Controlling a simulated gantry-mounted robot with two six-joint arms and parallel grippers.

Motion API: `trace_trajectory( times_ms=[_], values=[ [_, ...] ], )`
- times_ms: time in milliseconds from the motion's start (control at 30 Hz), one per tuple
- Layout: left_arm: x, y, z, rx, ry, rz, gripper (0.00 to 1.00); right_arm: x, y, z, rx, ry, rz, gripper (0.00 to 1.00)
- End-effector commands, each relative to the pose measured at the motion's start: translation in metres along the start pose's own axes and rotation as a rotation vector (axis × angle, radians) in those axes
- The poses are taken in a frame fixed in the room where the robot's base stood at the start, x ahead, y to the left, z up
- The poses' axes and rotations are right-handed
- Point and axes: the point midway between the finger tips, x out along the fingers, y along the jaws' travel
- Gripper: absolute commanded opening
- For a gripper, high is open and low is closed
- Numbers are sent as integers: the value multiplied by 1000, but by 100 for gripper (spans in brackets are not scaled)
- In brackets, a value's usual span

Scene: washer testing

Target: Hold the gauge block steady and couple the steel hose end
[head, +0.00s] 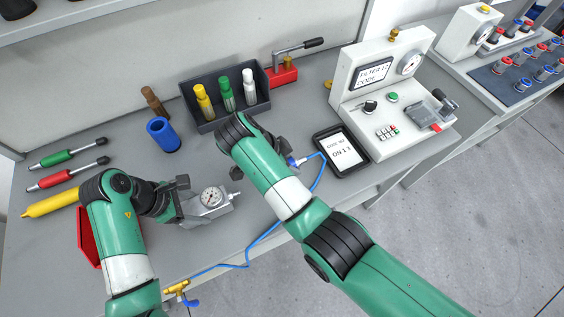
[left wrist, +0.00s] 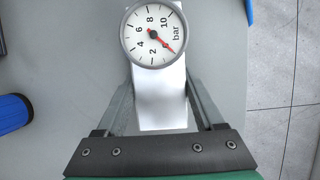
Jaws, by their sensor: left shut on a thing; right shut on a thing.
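The gauge block (head: 222,209) is a pale metal block with a round dial, low over the front of the bench. My left gripper (head: 188,207) is shut on it; in the left wrist view the block (left wrist: 162,100) sits between the two fingers (left wrist: 160,98), its red needle pointing lower right. The hose end (head: 295,162), with a blue collar, shows just right of my right forearm, and a blue hose (head: 318,180) curves from it. My right gripper (head: 240,172) is mostly hidden behind my own arm; it is shut, apparently on the hose end. The hose end and block are apart.
A dark tray (head: 263,79) holds yellow, green and white bottles. A blue cup (head: 162,135) and brown bottle (head: 153,101) stand left of it. A tablet (head: 341,150) and white test unit (head: 380,85) are on the right. A red bin (head: 88,240) and tools lie left.

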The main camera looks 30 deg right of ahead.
Motion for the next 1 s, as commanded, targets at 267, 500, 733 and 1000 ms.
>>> trace_trajectory(
  times_ms=[267,500,733,1000],
  values=[
    [-1,0,1,1,-1,2,0,-13,-32,-11,159,9,-121,0],
    [-1,1,1,1,-1,2,0,-25,-57,-20,248,21,-179,0],
    [-1,1,1,1,-1,2,0,-33,-71,-12,334,34,-303,0],
    [-1,1,1,1,-1,2,0,-33,-61,0,355,34,-394,0]
  ],
)
